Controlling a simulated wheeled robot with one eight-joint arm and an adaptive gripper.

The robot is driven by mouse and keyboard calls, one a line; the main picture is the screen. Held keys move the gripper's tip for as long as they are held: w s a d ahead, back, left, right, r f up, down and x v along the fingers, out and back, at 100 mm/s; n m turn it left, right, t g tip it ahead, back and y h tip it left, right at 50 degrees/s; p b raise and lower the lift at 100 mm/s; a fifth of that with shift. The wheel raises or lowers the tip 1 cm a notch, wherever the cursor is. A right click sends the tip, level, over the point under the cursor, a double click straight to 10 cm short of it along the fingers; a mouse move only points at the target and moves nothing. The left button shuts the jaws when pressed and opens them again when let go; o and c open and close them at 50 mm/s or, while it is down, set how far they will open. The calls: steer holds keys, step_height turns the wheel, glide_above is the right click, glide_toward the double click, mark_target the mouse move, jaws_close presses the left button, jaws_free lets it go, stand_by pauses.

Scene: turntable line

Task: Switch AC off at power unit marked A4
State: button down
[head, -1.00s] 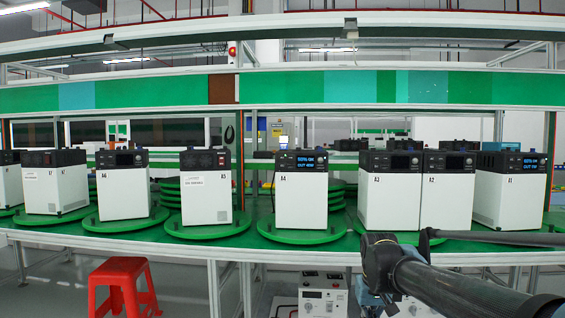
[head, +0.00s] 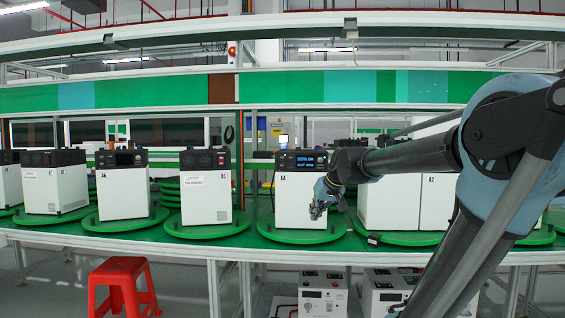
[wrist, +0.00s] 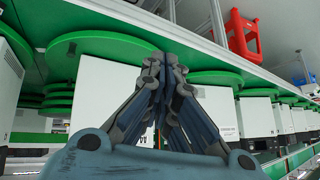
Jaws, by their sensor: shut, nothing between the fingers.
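The power unit marked A4 (head: 296,200) is a white box with a black top panel, standing on a green turntable (head: 285,234). Its lit display (head: 310,162) shows blue text, too small to read surely. My gripper (head: 318,213) is shut and empty, in front of the lower right part of A4's front; I cannot tell whether it touches. In the wrist view my shut fingers (wrist: 170,60) come together in the middle, with a green turntable (wrist: 103,48) beyond.
Units A5 (head: 206,190) and A6 (head: 122,190) stand on turntables to the left. A unit marked A2 (head: 437,205) shows partly behind my arm. Equipment boxes (head: 323,295) sit below the bench.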

mark_target(282, 157)
steer(key=w+a+r+t+y, duration=0.1)
steer(key=w+a+r, duration=0.5)
steer(key=w+r, duration=0.2)
steer(key=w+a+r+n+t+y, duration=0.1)
steer(key=w+a+r+t+y, duration=0.1)
steer(key=w+a+r, duration=0.5)
steer(key=w, duration=0.5)
steer(key=shift+a+r, duration=0.25)
steer(key=shift+r, duration=0.1)
steer(key=shift+w, duration=0.15)
steer(key=w, duration=0.8)
steer(key=shift+w+d, duration=0.15)
steer(key=shift+w, duration=0.1)
steer(key=shift+w, duration=0.15)
steer(key=shift+w, duration=0.2)
steer(key=shift+w, duration=0.35)
stand_by(0.7)
steer(key=shift+s, duration=0.75)
